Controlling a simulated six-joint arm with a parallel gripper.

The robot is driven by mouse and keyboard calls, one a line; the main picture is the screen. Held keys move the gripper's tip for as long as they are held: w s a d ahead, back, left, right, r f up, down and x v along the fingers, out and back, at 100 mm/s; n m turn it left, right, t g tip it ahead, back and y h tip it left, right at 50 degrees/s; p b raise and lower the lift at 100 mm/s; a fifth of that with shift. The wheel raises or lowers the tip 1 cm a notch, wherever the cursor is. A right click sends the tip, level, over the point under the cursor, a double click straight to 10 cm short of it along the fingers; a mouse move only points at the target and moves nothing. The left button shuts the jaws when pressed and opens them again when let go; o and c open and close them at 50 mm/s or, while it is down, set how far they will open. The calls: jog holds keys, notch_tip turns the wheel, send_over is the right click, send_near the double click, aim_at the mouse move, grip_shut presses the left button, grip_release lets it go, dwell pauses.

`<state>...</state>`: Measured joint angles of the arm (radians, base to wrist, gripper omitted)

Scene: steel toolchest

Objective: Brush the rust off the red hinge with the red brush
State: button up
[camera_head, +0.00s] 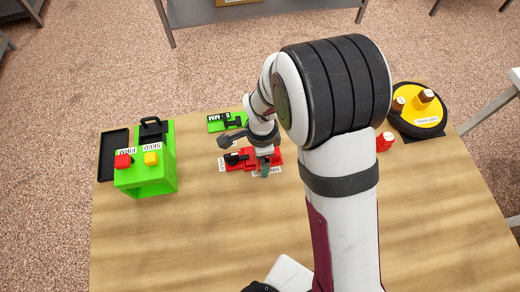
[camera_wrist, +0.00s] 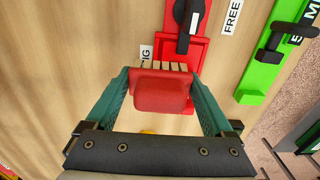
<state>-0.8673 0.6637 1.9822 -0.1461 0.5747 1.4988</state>
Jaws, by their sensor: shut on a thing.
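My gripper (camera_wrist: 163,85) is shut on the red brush (camera_wrist: 160,92), with one teal finger on each side of it. The brush's pale bristles (camera_wrist: 163,66) point toward the red hinge (camera_wrist: 197,52), at its near end; I cannot tell whether they touch it. The hinge has a black lever and lies on the table between a partly hidden label and a "FREE" label. In the head view, my gripper (camera_head: 265,165) is over the right part of the red hinge (camera_head: 238,158) and hides some of it. Rust is not clearly visible.
A green fixture with a black handle (camera_head: 228,122) lies just behind the hinge. A green box (camera_head: 146,175) with red and yellow knobs stands at left, beside a black tray (camera_head: 112,155). A yellow-topped round stand (camera_head: 425,117) is at back right. The front wooden table (camera_head: 190,245) is clear.

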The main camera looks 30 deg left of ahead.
jog(key=shift+w+a, duration=1.95)
notch_tip(320, 180, up, 8)
jog(key=w+d+r+n, duration=0.2)
jog(key=w+d+r, duration=0.25)
jog(key=d, duration=0.35)
jog(key=w+d+r+n, duration=0.2)
jog(key=w+d+r, duration=0.2)
jog(key=d+r, duration=0.3)
jog(key=s+d+r+n, duration=0.1)
jog(key=d+r+n, duration=0.1)
jog(key=d, duration=0.6)
jog(key=d+r+n, duration=0.3)
jog(key=d+r, duration=0.2)
jog(key=d, duration=0.4)
jog(key=shift+s, duration=0.4)
